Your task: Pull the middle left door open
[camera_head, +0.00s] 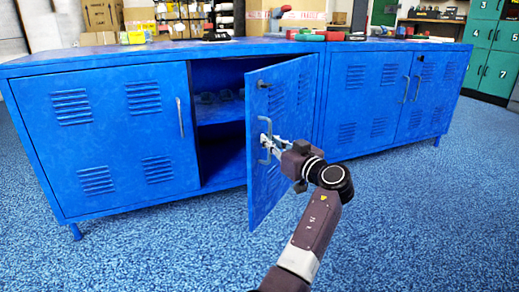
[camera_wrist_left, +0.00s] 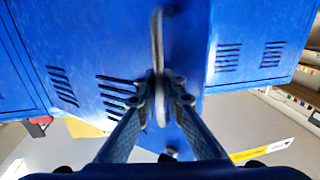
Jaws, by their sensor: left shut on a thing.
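The blue metal door (camera_head: 283,105) with vent slots stands partly open, swung outward from its hinge side on the right. It is the right-hand door of the left cabinet (camera_head: 150,62). My left gripper (camera_head: 269,144) is shut on the door's grey bar handle (camera_head: 265,152). In the left wrist view the handle (camera_wrist_left: 157,40) runs upright between the two fingertips (camera_wrist_left: 160,92). Inside the opening, a shelf (camera_head: 222,113) holds several small dark items. My right gripper is in neither view.
The cabinet's left door (camera_head: 110,140) is shut. A second blue cabinet (camera_head: 390,95) with shut doors stands close on the right. Green lockers (camera_head: 490,55) stand at the back right. The blue carpet (camera_head: 400,220) in front is clear.

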